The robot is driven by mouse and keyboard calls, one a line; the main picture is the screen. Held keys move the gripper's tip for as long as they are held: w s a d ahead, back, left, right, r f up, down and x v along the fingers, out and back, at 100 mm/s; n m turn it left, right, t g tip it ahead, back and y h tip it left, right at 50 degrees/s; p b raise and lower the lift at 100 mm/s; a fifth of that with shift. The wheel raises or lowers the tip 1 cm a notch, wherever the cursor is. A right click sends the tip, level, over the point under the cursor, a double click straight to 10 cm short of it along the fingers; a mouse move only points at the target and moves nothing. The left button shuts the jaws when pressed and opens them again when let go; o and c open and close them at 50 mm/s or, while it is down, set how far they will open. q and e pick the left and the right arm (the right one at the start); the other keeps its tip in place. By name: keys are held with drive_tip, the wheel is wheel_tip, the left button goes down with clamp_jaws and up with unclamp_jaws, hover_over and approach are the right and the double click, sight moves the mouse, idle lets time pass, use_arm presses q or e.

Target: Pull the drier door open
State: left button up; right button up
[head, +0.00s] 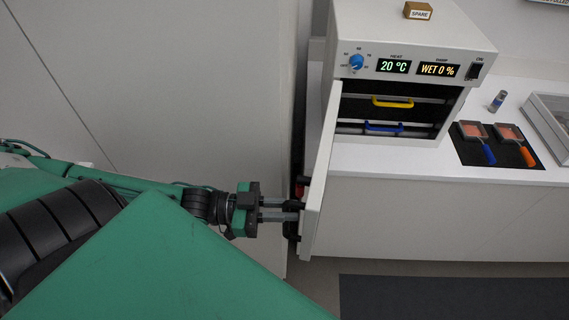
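The drier (410,35) is a white box on the counter, with a blue knob, a "20 °C" display and a "WET 0 %" display. Its white door (321,175) is hinged at the left and stands wide open, swung out towards me past the counter's front edge. Inside are a yellow-handled screen (392,102) and a blue-handled one (383,127). My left gripper (292,214) is at the outer face of the door, near its free edge. Its fingertips are dark and partly hidden; the handle and any grip on it cannot be made out. My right gripper is not in view.
A "SPARE" block (418,10) sits on the drier. On the counter (400,158) to the right are a dark mat (513,155) with two tools, a small jar (497,101) and a clear-topped case (550,120). A tall pale panel (200,80) stands left. A dark floor mat (450,298) lies in front.

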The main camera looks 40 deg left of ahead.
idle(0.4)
use_arm(q)
drive_tip(key=p+v, duration=0.3)
drive_tip(key=v, duration=1)
drive_tip(key=shift+a+p, duration=0.3)
drive_tip(key=shift+p, duration=0.05)
drive_tip(key=shift+s, duration=0.15)
idle(0.3)
